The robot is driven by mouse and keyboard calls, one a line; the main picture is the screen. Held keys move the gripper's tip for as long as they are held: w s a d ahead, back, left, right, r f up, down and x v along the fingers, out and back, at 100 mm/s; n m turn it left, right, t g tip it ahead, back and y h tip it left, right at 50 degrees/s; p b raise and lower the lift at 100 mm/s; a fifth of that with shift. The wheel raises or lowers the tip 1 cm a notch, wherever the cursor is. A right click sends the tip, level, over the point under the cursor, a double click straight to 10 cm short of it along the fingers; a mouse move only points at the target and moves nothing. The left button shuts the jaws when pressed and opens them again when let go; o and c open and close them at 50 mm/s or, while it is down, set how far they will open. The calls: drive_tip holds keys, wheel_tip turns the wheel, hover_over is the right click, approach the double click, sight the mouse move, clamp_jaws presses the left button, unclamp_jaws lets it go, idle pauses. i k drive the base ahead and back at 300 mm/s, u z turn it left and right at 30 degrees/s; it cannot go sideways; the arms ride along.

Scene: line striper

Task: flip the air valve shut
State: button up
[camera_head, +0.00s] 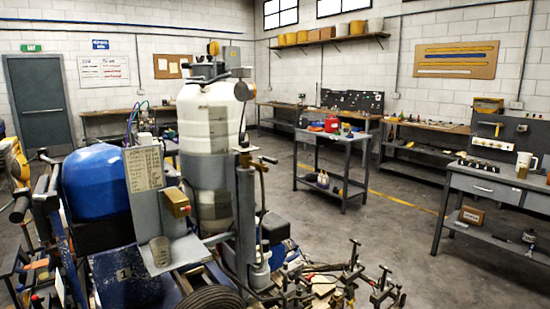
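The line striper fills the left and middle of the head view, with a white tank (207,125) and a blue rounded tank (95,183). A grey upright post (246,215) stands at the tank's right side. A small dark lever-like part (267,160) sticks out to the right near its top; it may be the air valve, but I cannot tell its position. A brass-yellow box (177,202) with a small red part sits on the grey panel in front of the white tank. My gripper is not in view.
Clamps and fittings (345,280) crowd the striper's lower right. A grey cart (340,140) with a red item stands behind on open floor (390,240). A workbench (490,185) is at the right. A yellow part (13,160) shows at the left edge.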

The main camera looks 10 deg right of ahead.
sight(274, 162)
drive_tip(key=z, duration=0.05)
drive_tip(key=k, duration=0.65)
drive_tip(key=u, duration=0.6)
drive_tip(key=i, duration=1.1)
drive_tip(key=u, duration=0.45)
